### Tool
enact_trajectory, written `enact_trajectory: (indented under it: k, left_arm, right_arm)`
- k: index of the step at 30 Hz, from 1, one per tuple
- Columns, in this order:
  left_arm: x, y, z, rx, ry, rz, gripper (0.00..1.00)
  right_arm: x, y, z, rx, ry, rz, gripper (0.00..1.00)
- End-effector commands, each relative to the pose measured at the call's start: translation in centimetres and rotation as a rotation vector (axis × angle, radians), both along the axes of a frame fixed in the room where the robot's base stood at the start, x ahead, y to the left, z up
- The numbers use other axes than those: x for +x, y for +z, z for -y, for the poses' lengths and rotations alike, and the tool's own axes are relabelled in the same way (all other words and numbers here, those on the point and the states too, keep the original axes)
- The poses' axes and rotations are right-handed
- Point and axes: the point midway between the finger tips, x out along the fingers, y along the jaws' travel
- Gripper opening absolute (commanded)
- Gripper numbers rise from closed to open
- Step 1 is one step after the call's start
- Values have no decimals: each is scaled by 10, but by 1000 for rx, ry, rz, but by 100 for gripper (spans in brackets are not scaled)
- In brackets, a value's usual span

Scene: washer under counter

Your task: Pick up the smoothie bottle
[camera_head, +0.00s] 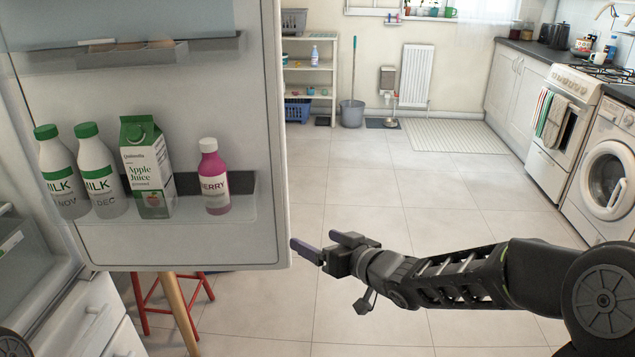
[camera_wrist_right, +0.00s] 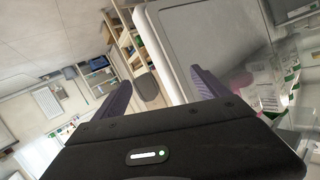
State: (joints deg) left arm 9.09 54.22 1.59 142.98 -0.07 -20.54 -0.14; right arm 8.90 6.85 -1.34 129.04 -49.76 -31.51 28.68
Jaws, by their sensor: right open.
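The smoothie bottle (camera_head: 214,180) is pink with a white cap and a label reading "BERRY". It stands upright in the lower shelf (camera_head: 245,208) of the open fridge door, at the right end of the row. My right gripper (camera_head: 320,244) is open and empty, right of and below the bottle, by the door's free edge. In the right wrist view, the purple fingers (camera_wrist_right: 158,88) show with the door edge (camera_wrist_right: 165,55) seen between them. I cannot tell whether they touch the door. My left gripper is not in view.
A juice carton (camera_head: 147,170) stands left of the smoothie bottle, with two milk bottles (camera_head: 98,175) further left. A gap separates carton and smoothie. A red stool (camera_head: 145,312) is below the door.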

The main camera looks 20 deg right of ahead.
Motion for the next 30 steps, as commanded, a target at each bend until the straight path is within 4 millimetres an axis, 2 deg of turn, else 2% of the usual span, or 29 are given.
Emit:
enact_trajectory:
  k: [1,2,3,4,5,6,8,9,12,15,18,21,26,30]
  left_arm:
    - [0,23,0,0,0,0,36]
    - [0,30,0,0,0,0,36]
    - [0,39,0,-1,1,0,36]
    - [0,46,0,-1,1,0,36]
    - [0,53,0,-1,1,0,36]
    - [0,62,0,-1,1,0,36]
    - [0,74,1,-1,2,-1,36]
    - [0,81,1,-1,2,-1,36]
    - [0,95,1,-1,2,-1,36]
    - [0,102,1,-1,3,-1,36]
    - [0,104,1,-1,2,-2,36]
    - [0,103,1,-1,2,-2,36]
    - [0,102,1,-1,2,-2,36]
    - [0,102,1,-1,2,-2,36]
  right_arm:
    - [-9,-36,-16,25,-4,-122,84]
    - [-17,-62,-24,35,-10,-194,84]
    - [-32,-97,-35,46,-17,-293,84]
    - [-47,-122,-44,53,-23,-372,84]
    - [-64,-147,-53,58,-28,-451,84]
    - [-91,-178,-65,61,-32,-557,84]
    - [-136,-216,-80,61,-38,-712,84]
    - [-168,-237,-90,57,-37,-810,84]
    - [-242,-272,-108,43,-35,-1014,84]
    - [-294,-287,-118,30,-29,-1149,84]
    - [-320,-294,-122,23,-27,-1214,84]
    - [-326,-296,-123,19,-26,-1228,84]
    - [-325,-297,-123,20,-28,-1225,84]
    - [-324,-297,-123,20,-28,-1224,74]
